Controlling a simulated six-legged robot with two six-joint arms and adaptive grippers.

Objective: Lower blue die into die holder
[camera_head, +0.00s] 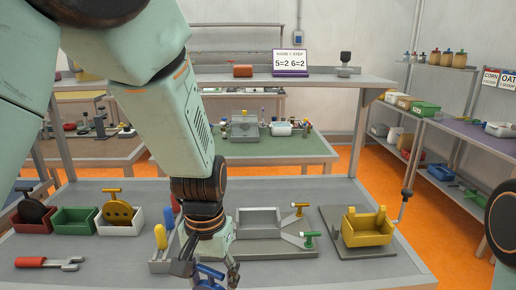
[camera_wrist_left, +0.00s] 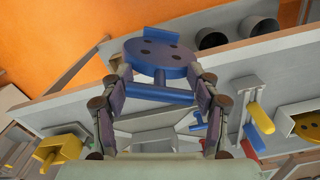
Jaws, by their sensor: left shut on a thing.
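The blue die (camera_wrist_left: 158,55) is a round disc with dark holes and a crossbar handle. In the left wrist view my left gripper (camera_wrist_left: 160,93) is shut on the handle, with a finger at each end. In the head view the blue die (camera_head: 209,274) is mostly hidden under my left gripper (camera_head: 208,268), near the table's front edge. A grey open block (camera_head: 260,221) on a plate, with yellow- and green-handled clamps to its right, stands just right of my gripper; I cannot tell if it is the die holder. My right gripper is out of view.
Red (camera_head: 32,223), green (camera_head: 75,220) and white (camera_head: 119,228) bins stand at the left; the red holds a black die, the white a yellow one. Upright yellow-, red- and blue-handled tools (camera_head: 160,238) stand close left of my gripper. A yellow box (camera_head: 367,230) stands right.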

